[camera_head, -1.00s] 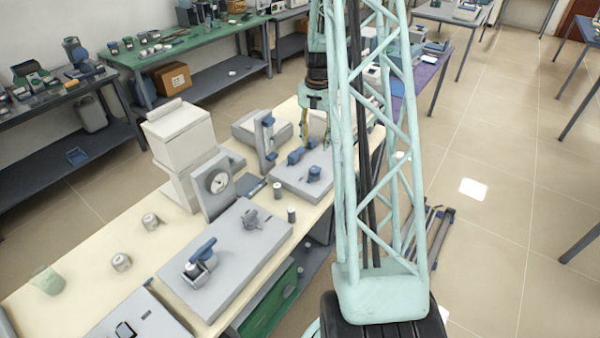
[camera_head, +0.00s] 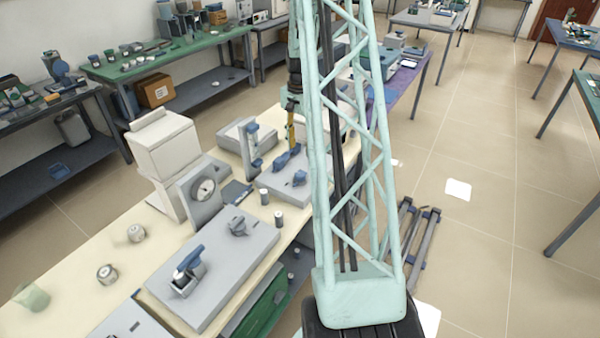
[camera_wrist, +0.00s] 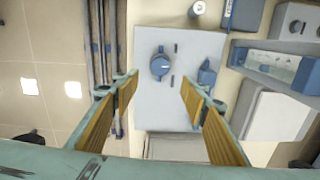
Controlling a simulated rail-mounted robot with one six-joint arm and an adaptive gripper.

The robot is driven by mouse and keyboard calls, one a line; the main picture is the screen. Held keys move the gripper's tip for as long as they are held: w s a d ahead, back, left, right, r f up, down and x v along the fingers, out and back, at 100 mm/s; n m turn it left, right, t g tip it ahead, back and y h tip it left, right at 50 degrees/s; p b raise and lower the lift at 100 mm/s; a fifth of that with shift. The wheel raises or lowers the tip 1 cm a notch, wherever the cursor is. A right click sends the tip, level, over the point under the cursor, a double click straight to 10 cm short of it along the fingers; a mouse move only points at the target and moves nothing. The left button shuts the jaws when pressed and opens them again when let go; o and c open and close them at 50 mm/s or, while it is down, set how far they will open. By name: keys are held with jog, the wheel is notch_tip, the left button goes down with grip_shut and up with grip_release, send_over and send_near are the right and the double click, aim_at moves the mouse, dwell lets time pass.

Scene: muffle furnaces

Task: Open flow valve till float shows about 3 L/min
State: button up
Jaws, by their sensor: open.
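In the wrist view, my gripper (camera_wrist: 156,95) is open and empty, with yellow pads on both fingers. It hovers over a light grey panel (camera_wrist: 150,110). A round blue knob (camera_wrist: 160,65) with a pale pointer mark shows between and beyond the fingertips, apart from them. A blue handle (camera_wrist: 207,75) sits right of it. In the head view, the knob (camera_head: 299,178) and handle (camera_head: 287,157) lie below my gripper (camera_head: 291,138). A flowmeter (camera_head: 252,145) with blue ends stands upright left of the panel; it also shows in the wrist view (camera_wrist: 270,62). Its float is too small to read.
A white box furnace (camera_head: 163,150) and a round dial gauge (camera_head: 204,188) stand left on the cream bench. A second grey panel (camera_head: 225,265) with a blue lever lies in front. Small grey cylinders stand at the bench edge. My mast hides part of the bench's right side.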

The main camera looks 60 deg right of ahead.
aim_at(300, 173)
jog(key=shift+f, duration=6.8)
jog(key=shift+c, duration=0.3)
jog(key=c, duration=0.8)
